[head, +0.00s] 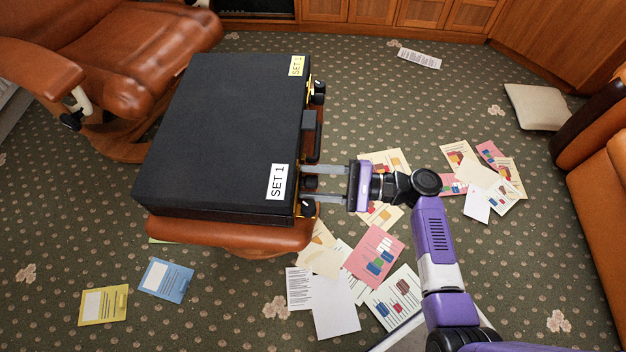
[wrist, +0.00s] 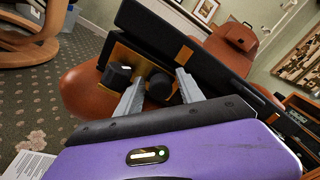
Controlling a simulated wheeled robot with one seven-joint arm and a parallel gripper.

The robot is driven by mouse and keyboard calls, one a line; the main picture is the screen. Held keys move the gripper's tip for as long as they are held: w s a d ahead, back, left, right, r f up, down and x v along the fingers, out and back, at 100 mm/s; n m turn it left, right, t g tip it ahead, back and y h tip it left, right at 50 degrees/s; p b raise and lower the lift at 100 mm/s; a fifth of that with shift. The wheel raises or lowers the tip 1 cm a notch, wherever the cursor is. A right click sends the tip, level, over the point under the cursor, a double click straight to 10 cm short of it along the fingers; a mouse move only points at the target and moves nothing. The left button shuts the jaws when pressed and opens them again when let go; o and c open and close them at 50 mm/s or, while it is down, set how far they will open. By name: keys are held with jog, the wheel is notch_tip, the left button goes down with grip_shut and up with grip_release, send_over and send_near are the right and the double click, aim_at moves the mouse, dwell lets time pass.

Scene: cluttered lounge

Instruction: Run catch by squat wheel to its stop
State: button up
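A black case (head: 225,130) with "SET 1" labels lies flat on a brown leather footstool. On its right side, the near brass catch plate (wrist: 118,52) carries two dark knobs. One knob (wrist: 158,86) looks round and lies between my fingers; the other knob (wrist: 118,75), with a pale mark, sits just left of the left finger. Which is the squat wheel I cannot tell for sure. My gripper (head: 308,184) is open, its fingers reaching to the case's side around the round knob. Contact with it cannot be seen. A far catch (head: 318,92) also has dark knobs.
The case's handle (head: 310,130) stands between the two catches. The footstool (head: 235,234) juts out below the case. Papers (head: 375,255) litter the carpet under and beside my arm. A leather armchair (head: 100,50) is at upper left, an orange seat (head: 600,190) at right.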

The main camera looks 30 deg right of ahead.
grip_shut()
jog(key=shift+w+d, duration=0.65)
jog(key=shift+w, duration=0.25)
jog(key=shift+o, duration=1.3)
grip_release()
jog(key=p+v, duration=0.2)
jog(key=v, duration=0.6)
jog(key=shift+p, duration=0.3)
